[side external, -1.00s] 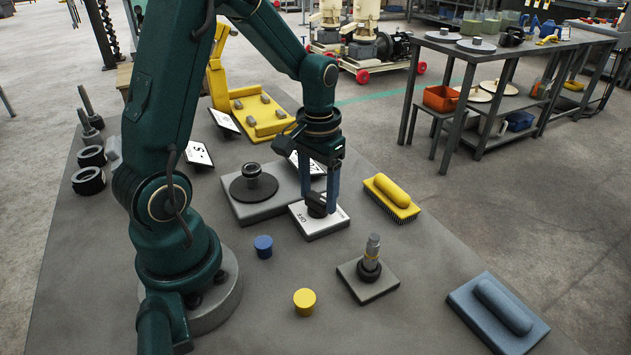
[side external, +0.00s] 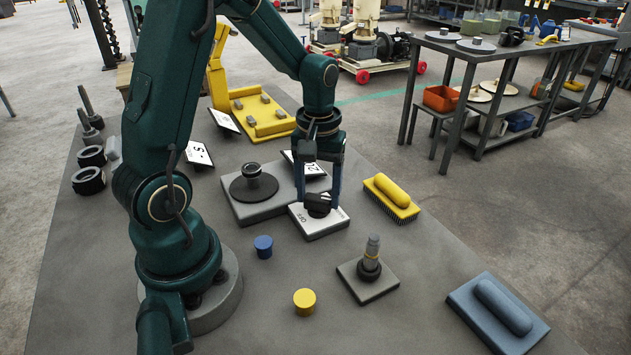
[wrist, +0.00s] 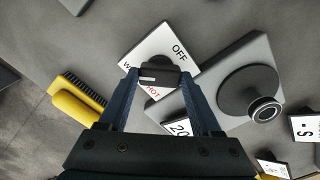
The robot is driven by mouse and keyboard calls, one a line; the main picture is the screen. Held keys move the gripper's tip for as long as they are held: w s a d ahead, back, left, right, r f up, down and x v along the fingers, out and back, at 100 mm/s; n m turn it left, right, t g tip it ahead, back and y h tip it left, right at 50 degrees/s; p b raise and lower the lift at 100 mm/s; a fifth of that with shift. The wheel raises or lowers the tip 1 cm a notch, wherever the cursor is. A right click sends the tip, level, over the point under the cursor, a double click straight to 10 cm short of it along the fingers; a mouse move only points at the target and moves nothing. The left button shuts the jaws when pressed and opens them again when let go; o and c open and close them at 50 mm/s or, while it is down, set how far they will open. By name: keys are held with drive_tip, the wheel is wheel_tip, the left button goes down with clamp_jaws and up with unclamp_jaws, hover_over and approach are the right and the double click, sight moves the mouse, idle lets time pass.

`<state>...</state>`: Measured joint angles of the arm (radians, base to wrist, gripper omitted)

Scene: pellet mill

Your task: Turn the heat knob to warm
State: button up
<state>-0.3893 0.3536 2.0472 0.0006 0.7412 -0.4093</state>
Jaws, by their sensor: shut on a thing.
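The heat knob (wrist: 160,76) is a dark knob on a white plate (wrist: 172,40) printed with OFF, a word starting with W that is partly hidden, and a red HOT. My gripper (wrist: 158,78) is shut on the knob, one finger on each side. A pale mark on the knob is toward the left in the wrist view, roughly on the W side. In the side view, my gripper (side external: 319,204) points straight down with the knob between its fingers, and the white plate (side external: 331,224) lies flat on the table.
A grey block with a dark disc (side external: 252,186) stands close left of the plate. A yellow brush (side external: 391,196) lies close right. A blue cylinder (side external: 263,246), a yellow cylinder (side external: 304,301) and a grey base with an upright post (side external: 370,270) stand nearer the camera.

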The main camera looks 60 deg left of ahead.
sight(319, 198)
drive_tip(key=o, duration=1.4)
drive_tip(key=shift+c, duration=0.2)
drive_tip(key=shift+r, duration=2.6)
drive_tip(key=shift+d, duration=0.1)
